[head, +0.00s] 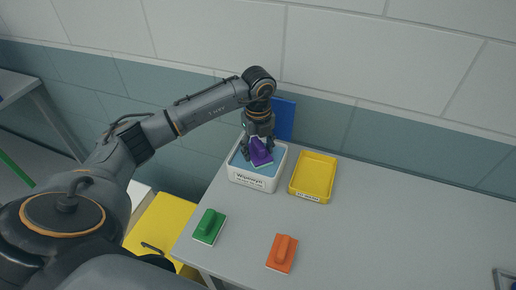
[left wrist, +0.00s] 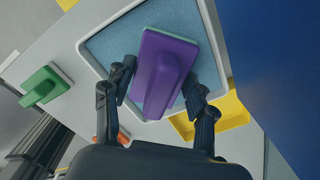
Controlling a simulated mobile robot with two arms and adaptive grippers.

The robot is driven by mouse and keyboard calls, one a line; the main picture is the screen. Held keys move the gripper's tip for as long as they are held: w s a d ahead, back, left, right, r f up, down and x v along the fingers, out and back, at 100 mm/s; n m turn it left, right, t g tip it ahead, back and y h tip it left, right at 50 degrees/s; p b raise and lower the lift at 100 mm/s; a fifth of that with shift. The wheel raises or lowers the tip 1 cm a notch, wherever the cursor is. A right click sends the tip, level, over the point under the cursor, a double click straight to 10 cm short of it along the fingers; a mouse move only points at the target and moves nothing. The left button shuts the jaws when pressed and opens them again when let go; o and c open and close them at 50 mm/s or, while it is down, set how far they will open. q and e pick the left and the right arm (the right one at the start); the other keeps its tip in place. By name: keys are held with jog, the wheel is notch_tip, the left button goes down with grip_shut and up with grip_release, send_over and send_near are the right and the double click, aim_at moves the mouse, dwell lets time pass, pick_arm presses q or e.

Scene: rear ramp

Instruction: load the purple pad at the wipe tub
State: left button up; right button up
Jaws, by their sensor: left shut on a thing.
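The purple pad (head: 261,153) is over the white wipe tub (head: 252,180), which has a blue inside. My left gripper (head: 258,147) comes down from above and is shut on the purple pad. In the left wrist view the pad (left wrist: 165,70) shows its purple back and grip between the two dark fingers (left wrist: 160,95). The tub's blue surface (left wrist: 115,45) lies behind it. I cannot tell whether the pad touches that surface. My right gripper is not in view.
A yellow tray (head: 315,175) stands right of the tub. A green pad (head: 209,226) and an orange pad (head: 282,253) lie on the grey table (head: 380,220) in front. A blue panel (head: 285,118) stands behind the tub. The table's right side is mostly clear.

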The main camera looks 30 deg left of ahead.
aim_at(258, 143)
pick_arm(q)
jog(key=shift+r+p, duration=2.4)
jog(key=shift+r, duration=1.1)
jog(key=shift+f, duration=0.1)
